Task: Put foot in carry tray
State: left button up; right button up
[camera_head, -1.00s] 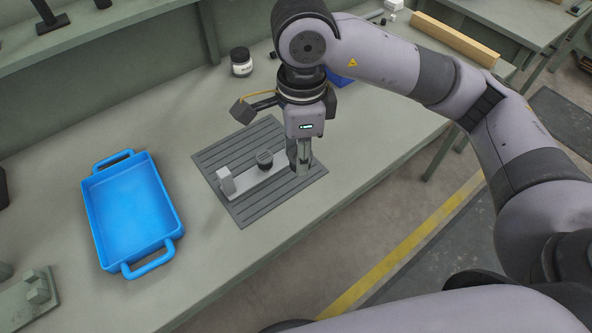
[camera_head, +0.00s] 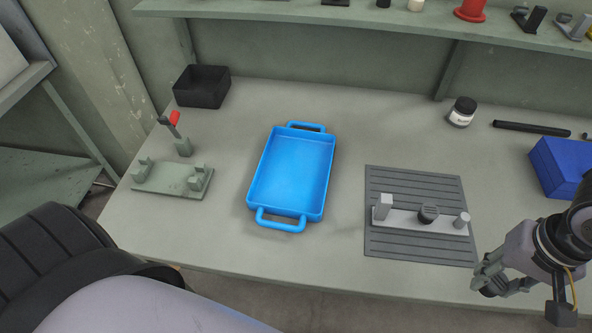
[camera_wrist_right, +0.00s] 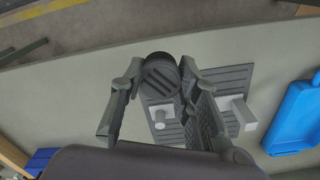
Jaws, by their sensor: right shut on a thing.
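The blue carry tray (camera_head: 292,172) lies empty on the bench, with a handle at each end. It also shows at the right of the right wrist view (camera_wrist_right: 297,118). My right gripper (camera_head: 488,283) is off the bench's front edge, right of the grey ribbed mat. In the right wrist view its fingers (camera_wrist_right: 160,85) are shut on a dark round foot (camera_wrist_right: 158,72) with a grooved face. In the head view the foot is mostly hidden by the fingers. My left gripper is out of view.
The ribbed mat (camera_head: 385,245) carries a light bar with an upright block, a dark ribbed knob (camera_head: 428,212) and a pale peg. A green fixture (camera_head: 172,180), black bin (camera_head: 201,87), jar (camera_head: 462,112) and blue bin (camera_head: 560,165) stand around. Bench between tray and mat is clear.

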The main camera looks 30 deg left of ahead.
aim_at(300, 157)
jog(key=i+u, duration=0.4)
jog(key=u, duration=1.5)
